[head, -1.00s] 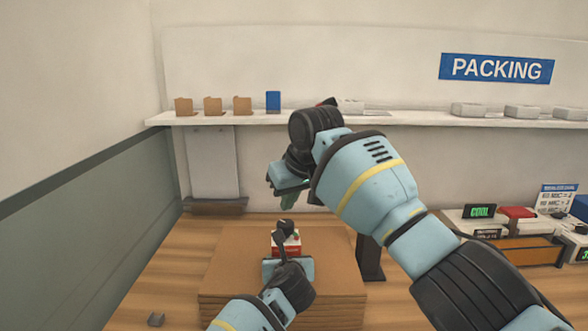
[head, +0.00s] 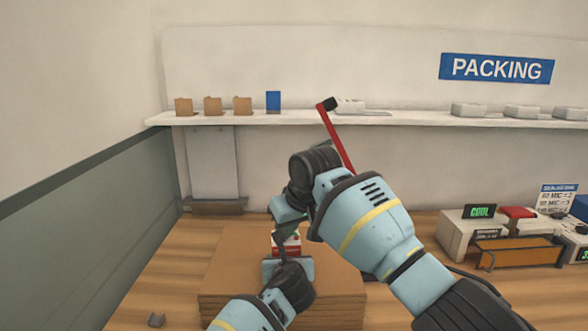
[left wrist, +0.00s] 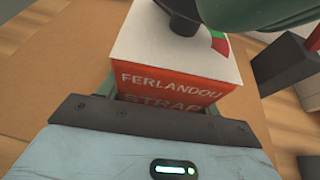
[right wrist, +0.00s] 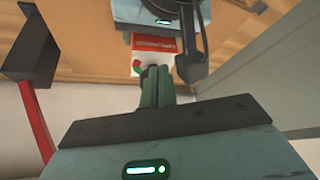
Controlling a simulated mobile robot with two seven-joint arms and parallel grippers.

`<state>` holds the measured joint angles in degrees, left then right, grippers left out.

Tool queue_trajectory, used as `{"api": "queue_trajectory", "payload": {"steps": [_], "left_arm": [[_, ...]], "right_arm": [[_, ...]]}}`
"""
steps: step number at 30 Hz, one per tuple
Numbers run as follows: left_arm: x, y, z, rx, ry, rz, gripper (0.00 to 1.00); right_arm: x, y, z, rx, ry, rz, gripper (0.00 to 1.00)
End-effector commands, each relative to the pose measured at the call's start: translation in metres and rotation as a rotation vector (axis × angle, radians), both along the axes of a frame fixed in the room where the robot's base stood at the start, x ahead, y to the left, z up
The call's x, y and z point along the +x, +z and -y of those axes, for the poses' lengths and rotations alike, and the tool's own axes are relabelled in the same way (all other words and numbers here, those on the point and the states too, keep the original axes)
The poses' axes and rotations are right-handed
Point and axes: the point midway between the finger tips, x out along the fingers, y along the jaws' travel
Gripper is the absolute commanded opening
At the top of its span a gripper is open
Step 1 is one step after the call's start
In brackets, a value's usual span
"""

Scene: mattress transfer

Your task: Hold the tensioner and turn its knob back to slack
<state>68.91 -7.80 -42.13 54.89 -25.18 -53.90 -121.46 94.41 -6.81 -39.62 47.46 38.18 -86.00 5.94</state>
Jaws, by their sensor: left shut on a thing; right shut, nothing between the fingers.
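The tensioner is a small red and white box (head: 288,243) above the cardboard stack, with red lettered sides in the left wrist view (left wrist: 170,80). My left gripper (head: 287,262) is shut on its near side. A dark knob (left wrist: 180,14) stands on its white top, beside a green and red dial mark (left wrist: 219,42). My right gripper (head: 283,232) is shut and empty, its fingertips down at the tensioner's top close to the knob. Its joined fingers show in the right wrist view (right wrist: 157,82) beside the box (right wrist: 155,52). Whether they touch the knob is unclear.
The stack of cardboard sheets (head: 230,270) lies on the wooden table. A red lever (head: 336,135) rises behind my right arm. A wall shelf (head: 420,118) runs behind. Devices with an orange-fronted tray (head: 520,252) stand at right.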

Motion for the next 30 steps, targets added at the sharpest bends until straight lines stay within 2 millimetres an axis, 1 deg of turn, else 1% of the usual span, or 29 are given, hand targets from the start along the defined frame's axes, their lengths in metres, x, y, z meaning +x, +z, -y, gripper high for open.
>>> {"api": "queue_trajectory", "payload": {"steps": [1,21,30], "left_arm": [[0.0008,0.0045,0.0008,-0.001,-0.002,0.007,0.08],[0.0006,0.0044,0.0011,-0.001,-0.002,0.008,0.08],[0.0004,0.0045,0.0019,-0.001,-0.004,0.008,0.08]], "right_arm": [[-0.0001,0.0011,0.0002,0.001,0.000,0.001,0.00],[0.0046,0.0017,-0.0004,0.000,0.000,0.002,0.00],[0.0057,0.0014,0.0043,0.001,-0.001,0.003,0.00]]}}
